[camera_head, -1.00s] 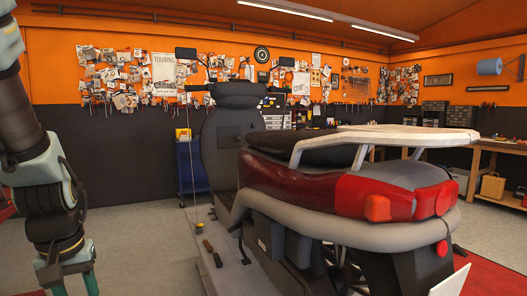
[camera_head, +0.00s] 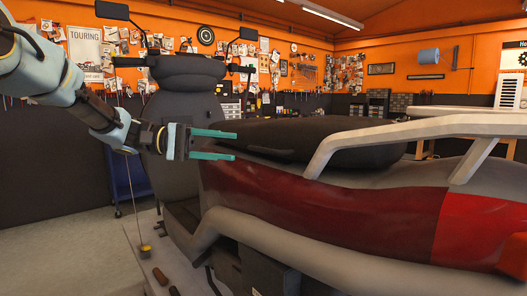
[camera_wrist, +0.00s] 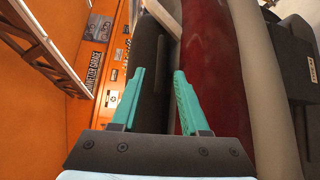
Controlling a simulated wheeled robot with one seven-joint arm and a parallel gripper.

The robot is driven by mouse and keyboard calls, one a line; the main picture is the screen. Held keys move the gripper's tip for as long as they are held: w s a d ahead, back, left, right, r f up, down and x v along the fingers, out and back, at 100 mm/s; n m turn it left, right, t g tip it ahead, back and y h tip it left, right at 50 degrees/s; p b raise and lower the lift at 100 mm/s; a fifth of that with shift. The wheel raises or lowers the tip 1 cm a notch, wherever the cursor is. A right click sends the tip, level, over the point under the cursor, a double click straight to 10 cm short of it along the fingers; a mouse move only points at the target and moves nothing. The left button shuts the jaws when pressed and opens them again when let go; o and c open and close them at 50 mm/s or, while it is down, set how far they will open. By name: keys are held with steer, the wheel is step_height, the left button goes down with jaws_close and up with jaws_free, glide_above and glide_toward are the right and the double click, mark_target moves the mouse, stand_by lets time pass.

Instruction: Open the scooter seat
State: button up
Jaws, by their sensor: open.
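The scooter's black seat (camera_head: 300,138) lies flat and closed over the dark red rear body (camera_head: 320,205), with the pale grab rail (camera_head: 400,132) curving around its rear. My gripper (camera_head: 236,145) is open and empty at the front left end of the seat, its teal fingers pointing right along the seat's side edge. In the wrist view the two fingers (camera_wrist: 158,98) are spread, with the black seat edge (camera_wrist: 152,60) between them and the red body (camera_wrist: 208,70) beyond the right finger. I cannot tell whether either finger touches the seat.
The scooter's tall front section (camera_head: 180,105) and mirrors stand close behind my gripper. Tools (camera_head: 160,276) and a yellow item (camera_head: 145,248) lie on the lift platform (camera_head: 130,235). A blue cart (camera_head: 128,175) stands behind. Clear floor lies at the left.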

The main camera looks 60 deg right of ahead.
mark_target(261, 150)
steer(key=p+x, duration=0.2)
steer(key=x, duration=0.7)
steer(key=shift+s+f+p, duration=0.1)
steer(key=shift+s+p, duration=0.1)
steer(key=shift+p, duration=0.15)
jaws_close()
stand_by(0.9)
